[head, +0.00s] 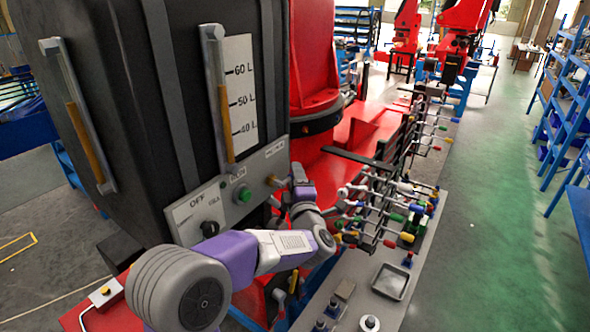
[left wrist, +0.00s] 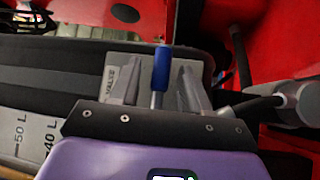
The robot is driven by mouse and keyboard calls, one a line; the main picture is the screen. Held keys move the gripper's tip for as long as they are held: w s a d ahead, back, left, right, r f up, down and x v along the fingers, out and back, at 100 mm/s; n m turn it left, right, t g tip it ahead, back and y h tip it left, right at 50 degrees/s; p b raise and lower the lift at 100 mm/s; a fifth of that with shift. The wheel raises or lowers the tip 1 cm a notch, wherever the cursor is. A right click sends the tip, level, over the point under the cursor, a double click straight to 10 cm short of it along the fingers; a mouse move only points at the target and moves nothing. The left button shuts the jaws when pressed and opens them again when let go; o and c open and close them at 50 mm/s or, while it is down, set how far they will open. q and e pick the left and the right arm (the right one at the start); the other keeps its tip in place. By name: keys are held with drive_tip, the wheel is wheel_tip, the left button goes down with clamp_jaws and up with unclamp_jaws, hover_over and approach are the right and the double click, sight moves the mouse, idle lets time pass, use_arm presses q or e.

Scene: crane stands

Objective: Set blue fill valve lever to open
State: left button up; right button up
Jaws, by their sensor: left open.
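The fill valve lever shows in the left wrist view as a blue grip (left wrist: 161,68) on a thin metal stem. My left gripper (left wrist: 160,72) is open, with one finger on each side of the lever. I see a gap on both sides, so the fingers do not appear to close on it. A grey plate (left wrist: 112,74) lettered VALVE lies behind the left finger. In the head view my left gripper (head: 288,184) is at the right end of the grey control panel (head: 185,214); the blue grip cannot be made out there.
The panel carries a black OFF/FILL knob (head: 210,229) and a green button (head: 243,194). Above it stands a black tank (head: 95,120) with a level scale (head: 241,90). A rack of coloured-tipped rods (head: 385,210) stands close right of my arm. A green floor aisle (head: 490,250) is clear.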

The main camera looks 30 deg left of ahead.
use_arm(q)
drive_tip(key=shift+x, duration=1.1)
drive_tip(key=shift+d, duration=0.1)
drive_tip(key=shift+f, duration=0.1)
drive_tip(key=shift+c, duration=0.3)
drive_tip(key=shift+w, duration=0.1)
clamp_jaws()
